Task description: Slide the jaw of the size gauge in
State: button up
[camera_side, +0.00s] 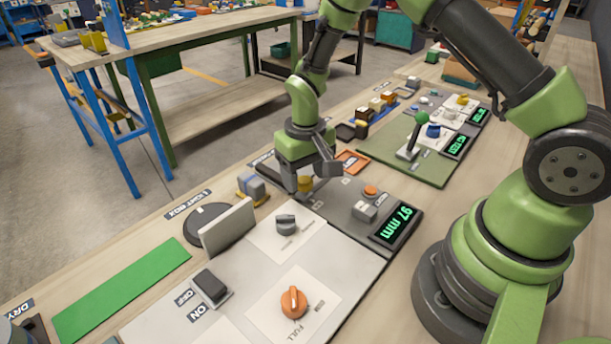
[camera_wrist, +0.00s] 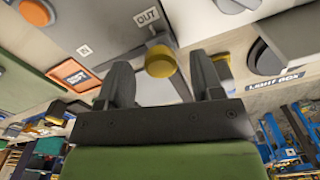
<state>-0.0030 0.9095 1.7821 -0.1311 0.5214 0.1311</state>
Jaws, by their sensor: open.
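The size gauge (camera_side: 345,217) is a grey panel with a green readout (camera_side: 397,225) showing 97 mm. Its jaw has a yellow knob (camera_side: 304,184), which also shows in the wrist view (camera_wrist: 160,62) beside the OUT label (camera_wrist: 146,18). The IN label (camera_wrist: 84,50) lies farther left there. My gripper (camera_side: 306,188) is down over the panel, and its fingers in the wrist view (camera_wrist: 163,75) stand open on either side of the knob. I cannot tell whether a finger touches it. The arm partly hides the jaw's track in the side view.
An upright pale plate (camera_side: 228,229) by the light box, a dark switch (camera_side: 210,287) and an orange dial (camera_side: 294,303) stand nearer the camera. A green-handled lever (camera_side: 415,135) rises on the green panel beyond. A green strip (camera_side: 120,290) of the bench is clear.

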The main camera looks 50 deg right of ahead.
jog(key=shift+f, duration=0.5)
jog(key=shift+c, duration=0.3)
grip_shut()
jog(key=d, duration=1)
jog(key=shift+d, duration=0.1)
jog(key=shift+o, duration=0.3)
grip_release()
jog(key=shift+r, duration=0.1)
notch_tip(320, 180, up, 10)
